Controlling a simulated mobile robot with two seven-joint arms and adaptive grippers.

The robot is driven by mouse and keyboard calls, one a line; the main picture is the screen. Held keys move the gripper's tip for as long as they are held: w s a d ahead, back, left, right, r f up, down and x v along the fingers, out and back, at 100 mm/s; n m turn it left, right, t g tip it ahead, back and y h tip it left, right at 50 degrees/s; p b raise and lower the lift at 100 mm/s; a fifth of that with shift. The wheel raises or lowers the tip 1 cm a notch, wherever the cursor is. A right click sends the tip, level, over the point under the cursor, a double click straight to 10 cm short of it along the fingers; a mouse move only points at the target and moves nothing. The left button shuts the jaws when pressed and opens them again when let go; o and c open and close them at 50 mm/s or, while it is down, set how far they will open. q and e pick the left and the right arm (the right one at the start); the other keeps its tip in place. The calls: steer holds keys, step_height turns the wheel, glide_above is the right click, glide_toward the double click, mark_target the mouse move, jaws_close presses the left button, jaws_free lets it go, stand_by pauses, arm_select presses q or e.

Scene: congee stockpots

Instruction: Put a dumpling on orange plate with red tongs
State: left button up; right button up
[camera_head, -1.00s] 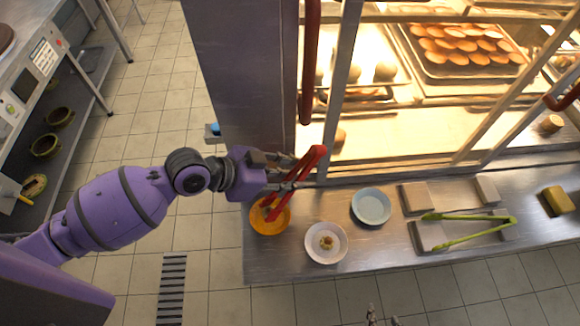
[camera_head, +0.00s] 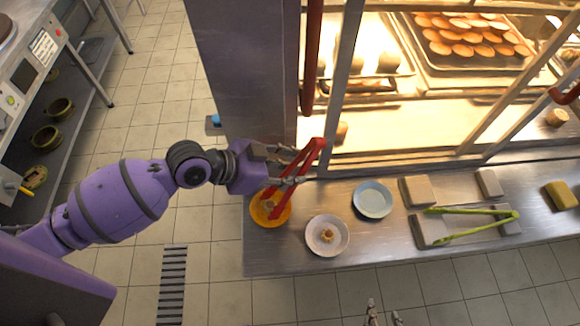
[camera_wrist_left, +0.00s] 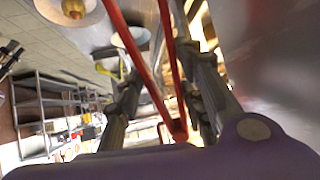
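The red tongs (camera_head: 318,148) are held in my left gripper (camera_head: 288,163), whose fingers are closed around them; they also show between the fingers in the left wrist view (camera_wrist_left: 172,65). The tong tips reach down over the orange plate (camera_head: 257,215) at the counter's left end. A small brownish shape lies at the tips, partly hidden by them; I cannot tell whether it is gripped or resting. A dumpling (camera_head: 327,236) sits on the pale pinkish plate (camera_head: 319,246) to the right. My right gripper (camera_head: 383,313) shows only its separated fingertips at the bottom edge.
A light blue plate (camera_head: 373,200) stands right of the pinkish plate. Green tongs (camera_head: 470,212) lie across pale blocks further right. A yellow sponge-like block (camera_head: 561,195) is at the far right. A glass display case with a purple side panel (camera_head: 245,70) borders the counter's back.

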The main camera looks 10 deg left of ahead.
arm_select(q)
steer(key=shift+r, duration=0.1)
step_height(320, 180, up, 10)
steer(key=p, duration=0.6)
arm_select(e)
steer(key=w+r+t, duration=0.2)
steer(key=w+r, duration=0.5)
steer(key=r, duration=0.3)
arm_select(q)
steer(key=shift+o, duration=0.3)
arm_select(e)
steer(key=shift+s+f, duration=0.1)
arm_select(q)
steer(key=shift+c, duration=0.4)
